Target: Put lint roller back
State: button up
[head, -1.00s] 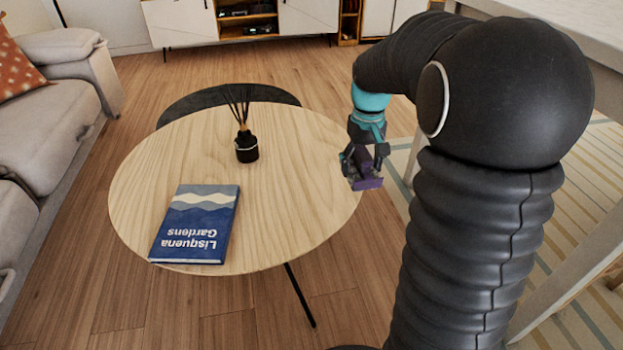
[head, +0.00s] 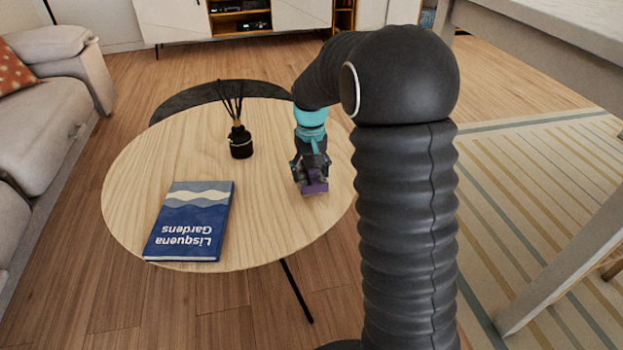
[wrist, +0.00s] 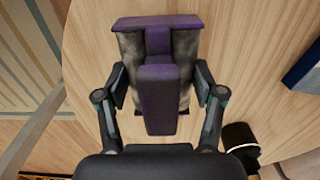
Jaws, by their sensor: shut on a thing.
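The lint roller (wrist: 172,50) has a purple handle and end and a grey, worn-looking roller. My gripper (wrist: 162,92) is shut on it, with one finger on each side in the wrist view. In the head view, my gripper (head: 311,174) and the purple lint roller (head: 315,188) are over the right part of the round wooden table (head: 270,225). I cannot tell whether the lint roller touches the tabletop. Part of it is hidden by the gripper in the head view.
A blue book (head: 190,222) lies at the table's front left. A black reed diffuser (head: 240,143) stands left of my gripper. A dark, lower tabletop (head: 190,97) shows behind the table. A grey sofa (head: 60,90) is at left. The table's front right is clear.

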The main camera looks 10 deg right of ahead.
jog(key=shift+f, duration=1.3)
jog(key=shift+f, duration=0.1)
jog(key=o, duration=1.1)
